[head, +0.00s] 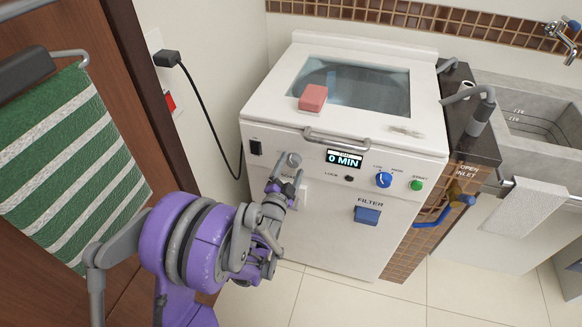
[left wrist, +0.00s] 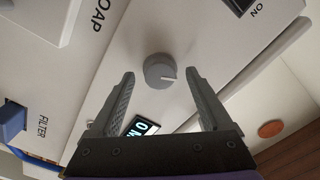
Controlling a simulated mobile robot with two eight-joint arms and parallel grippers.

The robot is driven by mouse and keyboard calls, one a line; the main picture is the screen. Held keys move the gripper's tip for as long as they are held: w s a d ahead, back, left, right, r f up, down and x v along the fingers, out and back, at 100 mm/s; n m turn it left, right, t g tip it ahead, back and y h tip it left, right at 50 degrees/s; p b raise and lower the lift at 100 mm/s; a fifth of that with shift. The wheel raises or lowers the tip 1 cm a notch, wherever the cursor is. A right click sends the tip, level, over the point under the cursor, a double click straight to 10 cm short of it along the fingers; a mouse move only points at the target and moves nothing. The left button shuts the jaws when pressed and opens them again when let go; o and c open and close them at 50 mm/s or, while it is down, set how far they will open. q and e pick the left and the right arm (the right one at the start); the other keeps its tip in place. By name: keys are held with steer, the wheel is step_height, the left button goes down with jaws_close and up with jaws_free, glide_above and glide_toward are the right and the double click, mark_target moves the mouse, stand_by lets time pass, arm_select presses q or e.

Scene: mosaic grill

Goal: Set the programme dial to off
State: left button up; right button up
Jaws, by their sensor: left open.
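The grey round dial (head: 294,159) is on the washer's white front panel, left of the lit display (head: 345,159), which reads "0 MIN". The dial also shows in the left wrist view (left wrist: 159,70), with a pale pointer line toward the right of that picture. My left gripper (head: 284,181) is open just in front of and below the dial. In the left wrist view its fingers (left wrist: 160,78) stand on either side of the dial, apart from it. The markings around the dial are too small to read. My right gripper is out of view.
A blue knob (head: 384,180), a green start button (head: 417,185) and a blue filter handle (head: 367,215) sit right of the display. A black switch (head: 255,148) is at the left. A pink block (head: 313,97) lies on the lid, above a grey handle (head: 336,140).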

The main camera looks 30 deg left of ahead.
arm_select(q)
steer(key=shift+w, duration=0.2)
steer(key=shift+c, duration=0.4)
jaws_close()
steer(key=shift+n, duration=0.3)
steer(key=n, duration=0.4)
steer(key=shift+n+b, duration=0.3)
steer(key=shift+n, duration=2.3)
